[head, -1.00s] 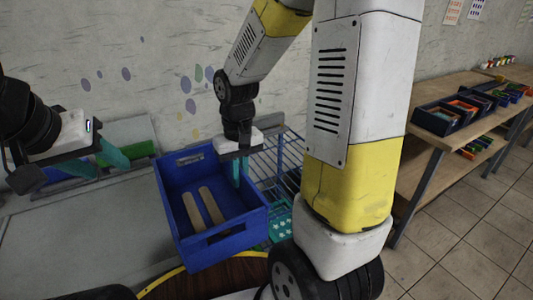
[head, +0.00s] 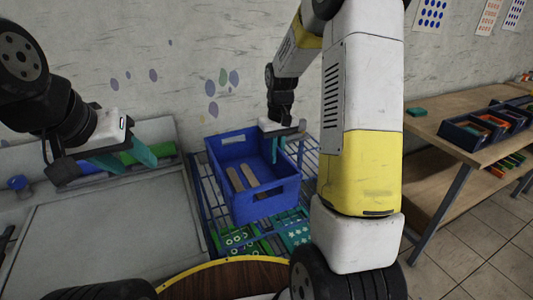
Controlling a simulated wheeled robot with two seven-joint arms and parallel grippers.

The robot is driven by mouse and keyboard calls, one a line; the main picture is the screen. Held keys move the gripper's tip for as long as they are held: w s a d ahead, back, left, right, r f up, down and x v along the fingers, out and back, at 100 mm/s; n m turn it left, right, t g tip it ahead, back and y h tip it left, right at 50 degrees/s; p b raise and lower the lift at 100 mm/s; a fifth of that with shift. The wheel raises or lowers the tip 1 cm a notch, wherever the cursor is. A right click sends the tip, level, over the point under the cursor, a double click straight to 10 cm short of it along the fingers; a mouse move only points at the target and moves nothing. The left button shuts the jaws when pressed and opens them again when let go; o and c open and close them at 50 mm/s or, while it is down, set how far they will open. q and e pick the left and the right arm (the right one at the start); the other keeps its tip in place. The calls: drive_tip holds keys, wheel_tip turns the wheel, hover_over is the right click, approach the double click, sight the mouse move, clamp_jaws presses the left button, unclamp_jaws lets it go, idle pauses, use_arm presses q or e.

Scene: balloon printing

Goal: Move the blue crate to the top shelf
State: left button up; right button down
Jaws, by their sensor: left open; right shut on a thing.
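The blue crate (head: 277,195) is in the middle of the head view, with two flat tan sticks (head: 243,177) inside it. My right gripper (head: 276,150) is shut on the crate's right back wall, one teal finger showing inside. The crate looks roughly level, above or at a blue wire shelf rack (head: 207,196); I cannot tell whether it touches the rack. My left gripper (head: 128,163) is open and empty at the left, its teal fingers apart over the back of a grey table.
Teal and green patterned trays (head: 240,240) sit low in the rack. The grey table (head: 120,230) fills the left. A wooden bench (head: 440,160) with dark bins (head: 480,128) stands at the right. A round brown wooden top (head: 220,282) is in front.

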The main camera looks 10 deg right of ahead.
sight(276, 169)
drive_tip(key=f, duration=0.3)
drive_tip(key=shift+w+d+f, duration=0.15)
drive_tip(key=shift+w+f, duration=0.15)
drive_tip(key=c, duration=1.5)
unclamp_jaws()
